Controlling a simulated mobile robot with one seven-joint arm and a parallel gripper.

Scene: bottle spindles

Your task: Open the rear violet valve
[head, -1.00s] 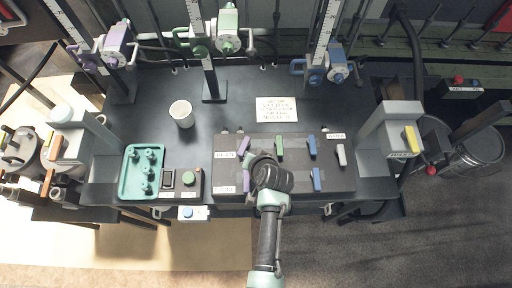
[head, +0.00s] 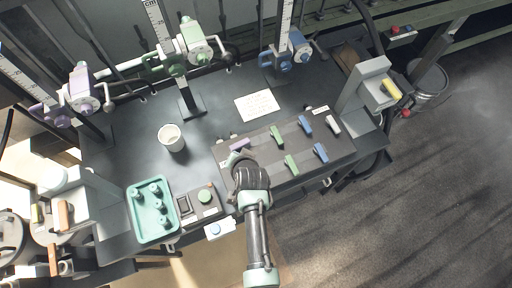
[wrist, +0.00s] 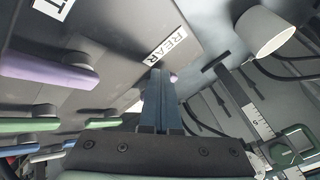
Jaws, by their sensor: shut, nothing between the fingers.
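The rear violet valve (head: 240,145) is a small lever in the back row at the left end of the dark valve panel. It lies roughly along the panel's long edge, crosswise to the other levers. My gripper (head: 238,160) is right at its near side; whether they touch I cannot tell. In the wrist view my shut, empty blue-grey fingers (wrist: 161,98) point at the REAR label (wrist: 166,46). Another violet lever (wrist: 48,73), apparently the front one, shows at the left there. The head view hides it behind my arm.
Green levers (head: 291,164), blue levers (head: 320,152) and a white lever (head: 333,125) stand to the right on the panel. A white cup (head: 171,138) stands behind left. A teal tray (head: 140,232) and a button box (head: 203,198) are at the left. The table around the cup is clear.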

